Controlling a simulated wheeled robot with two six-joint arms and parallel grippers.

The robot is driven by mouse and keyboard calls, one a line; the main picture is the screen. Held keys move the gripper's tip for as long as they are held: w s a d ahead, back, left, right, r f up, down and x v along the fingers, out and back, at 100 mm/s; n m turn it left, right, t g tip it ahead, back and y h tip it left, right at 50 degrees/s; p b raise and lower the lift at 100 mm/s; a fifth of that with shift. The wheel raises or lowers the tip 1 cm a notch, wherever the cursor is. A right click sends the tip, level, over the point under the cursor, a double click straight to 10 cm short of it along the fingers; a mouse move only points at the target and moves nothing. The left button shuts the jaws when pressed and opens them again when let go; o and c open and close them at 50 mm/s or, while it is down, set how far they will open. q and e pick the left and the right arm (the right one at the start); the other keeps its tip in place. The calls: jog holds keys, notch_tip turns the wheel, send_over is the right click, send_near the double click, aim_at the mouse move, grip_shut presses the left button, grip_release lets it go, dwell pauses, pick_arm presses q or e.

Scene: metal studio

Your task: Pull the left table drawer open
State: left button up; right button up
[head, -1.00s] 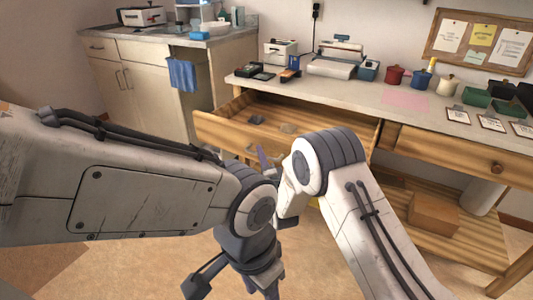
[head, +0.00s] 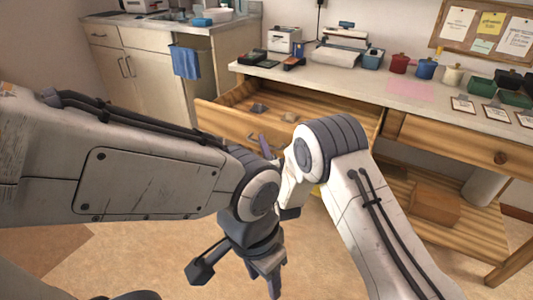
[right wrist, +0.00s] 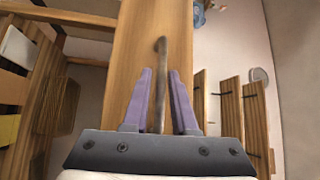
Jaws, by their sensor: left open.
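The left table drawer (head: 225,120) stands out from the table, open, with its inside and a few small grey items showing. My right gripper (head: 263,145) is at the drawer's front, partly hidden by my arm. In the right wrist view its two purple fingers (right wrist: 161,85) stand on either side of the thin drawer handle (right wrist: 160,60), with narrow gaps seen between fingers and handle. The wooden drawer front (right wrist: 133,60) lies just beyond. My left gripper (head: 237,274) is open and empty, pointing down over the floor, apart from the drawer.
The worktop (head: 300,78) holds machines, pots and trays. The right drawer (head: 455,145) is closed, with a round knob. A cardboard box (head: 435,203) lies on the lower shelf. A cabinet with a blue towel (head: 186,62) stands at back left. Floor in front is clear.

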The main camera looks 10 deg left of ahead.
jog(key=p+v, duration=0.1)
jog(key=v, duration=0.9)
jog(key=shift+w, duration=0.15)
